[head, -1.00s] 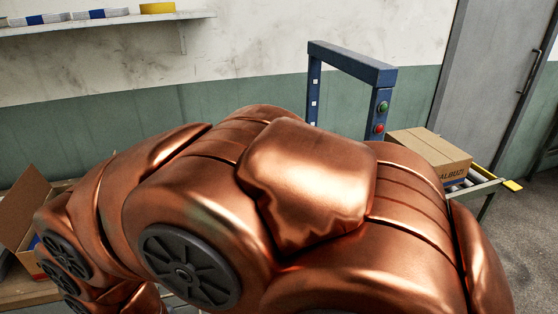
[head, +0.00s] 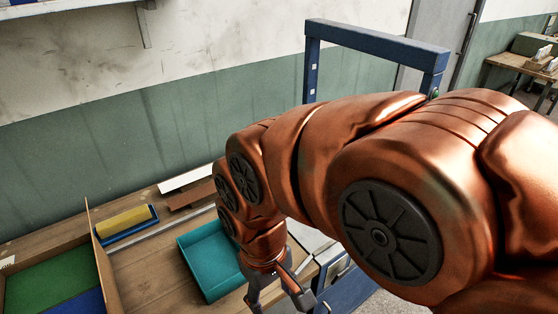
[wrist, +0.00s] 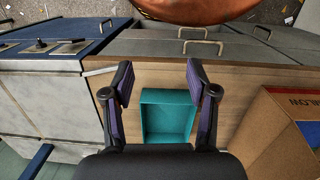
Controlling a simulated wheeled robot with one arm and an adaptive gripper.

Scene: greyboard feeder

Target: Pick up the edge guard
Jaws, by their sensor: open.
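A brown angled strip (head: 192,196) that looks like the edge guard lies at the back of the wooden bench in the head view, beside a white strip (head: 186,178). I cannot tell for sure which of these is the edge guard. Neither shows clearly in the wrist view. My gripper (wrist: 159,84) is open and empty, its two purple-padded fingers apart above the bench; it also shows partly in the head view (head: 279,292), in front of and to the right of the strips, near the bench's right end.
A teal tray (head: 212,264) stands on the bench beside my gripper. A cardboard box (head: 103,262) with green and blue contents is at left, and a blue tray (head: 126,231) holds a yellow block. A blue frame (head: 376,45) rises behind my arm.

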